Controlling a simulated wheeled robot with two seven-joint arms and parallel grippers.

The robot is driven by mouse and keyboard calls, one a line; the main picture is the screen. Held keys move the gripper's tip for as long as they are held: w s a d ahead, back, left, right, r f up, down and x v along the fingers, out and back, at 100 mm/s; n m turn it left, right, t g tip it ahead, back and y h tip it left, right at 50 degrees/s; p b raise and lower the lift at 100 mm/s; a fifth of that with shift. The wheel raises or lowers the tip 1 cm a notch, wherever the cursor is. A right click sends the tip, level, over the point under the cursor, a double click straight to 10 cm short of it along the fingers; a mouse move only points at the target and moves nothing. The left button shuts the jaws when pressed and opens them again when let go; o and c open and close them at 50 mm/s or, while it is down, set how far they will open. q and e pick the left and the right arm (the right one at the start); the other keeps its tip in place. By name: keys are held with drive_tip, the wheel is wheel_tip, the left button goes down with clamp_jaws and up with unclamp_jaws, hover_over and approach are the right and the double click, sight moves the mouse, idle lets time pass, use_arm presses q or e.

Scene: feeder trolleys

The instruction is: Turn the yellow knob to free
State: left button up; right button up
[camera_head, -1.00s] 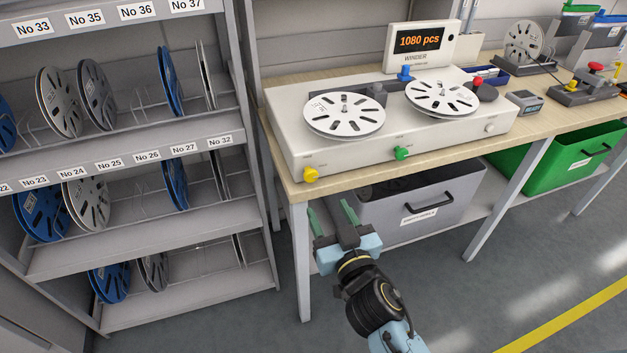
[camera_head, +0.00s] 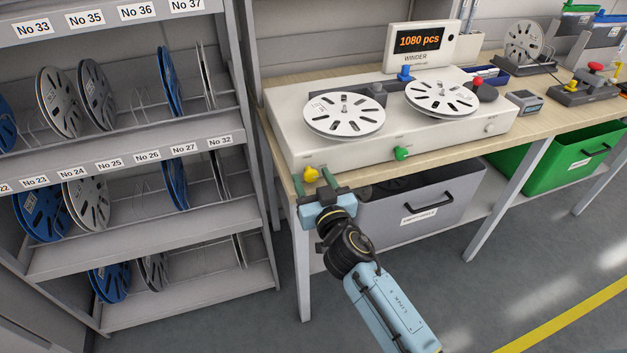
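The yellow knob (camera_head: 311,174) is on the lower left of the front face of the white winder (camera_head: 291,146), near the table's corner. My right gripper (camera_head: 313,178) is just in front of the knob, its green-tipped fingers apart and pointing at it. One finger is at the knob's left and the other at its right. I cannot tell whether they touch it. The knob's lower part is close to the gripper, and its marking is too small to read. My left gripper is not in view.
A green knob (camera_head: 401,153) is on the same front face, farther right. Two white reels lie on top of the winder. A grey bin (camera_head: 420,214) stands under the table near my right arm. The reel shelf (camera_head: 190,271) is at the left.

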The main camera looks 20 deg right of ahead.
drive_tip(key=c, duration=0.9)
drive_tip(key=shift+n, duration=1.2)
drive_tip(key=n, duration=0.2)
drive_tip(key=shift+n, duration=0.3)
drive_tip(key=n, duration=0.3)
drive_tip(key=shift+n, duration=1.3)
drive_tip(key=n, duration=0.2)
drive_tip(key=shift+d+n, duration=0.1)
drive_tip(key=shift+n, duration=0.2)
drive_tip(key=n, duration=0.3)
drive_tip(key=shift+r+p, duration=0.1)
drive_tip(key=shift+p, duration=0.25)
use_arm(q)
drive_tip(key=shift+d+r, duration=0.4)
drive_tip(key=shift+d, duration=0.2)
use_arm(e)
drive_tip(key=shift+n, duration=0.8)
